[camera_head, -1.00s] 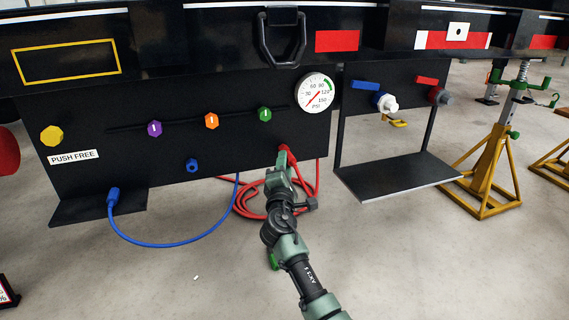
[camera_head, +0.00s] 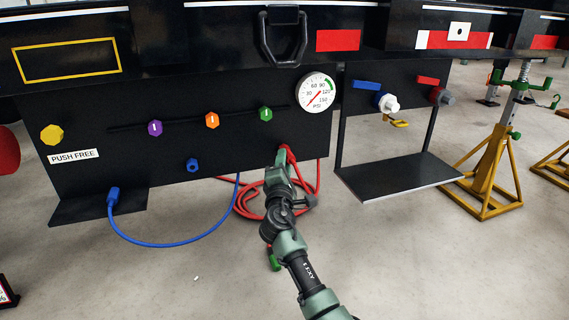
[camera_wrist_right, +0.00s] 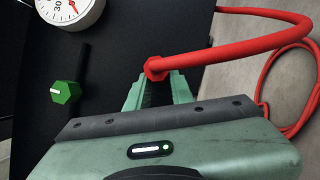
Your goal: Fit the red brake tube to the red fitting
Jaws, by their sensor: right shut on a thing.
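My right gripper (camera_head: 281,166) is at the lower right of the black panel, below the gauge, shut on the red brake tube (camera_head: 318,178). In the right wrist view the fingers (camera_wrist_right: 158,92) are at the tube's red hexagonal end (camera_wrist_right: 155,68), and the tube (camera_wrist_right: 235,47) arcs off to the right. The rest of the tube hangs in loops behind my arm. The gripper covers the panel behind the tube end, so I cannot tell whether it touches a fitting there. My left gripper is not in view.
A blue fitting (camera_head: 193,166) is on the panel, and a blue tube (camera_head: 165,245) hangs from a connector at the lower left. Coloured knobs, such as the green one (camera_head: 265,114), and a gauge (camera_head: 317,93) are nearby. A black shelf (camera_head: 398,178) juts out at right.

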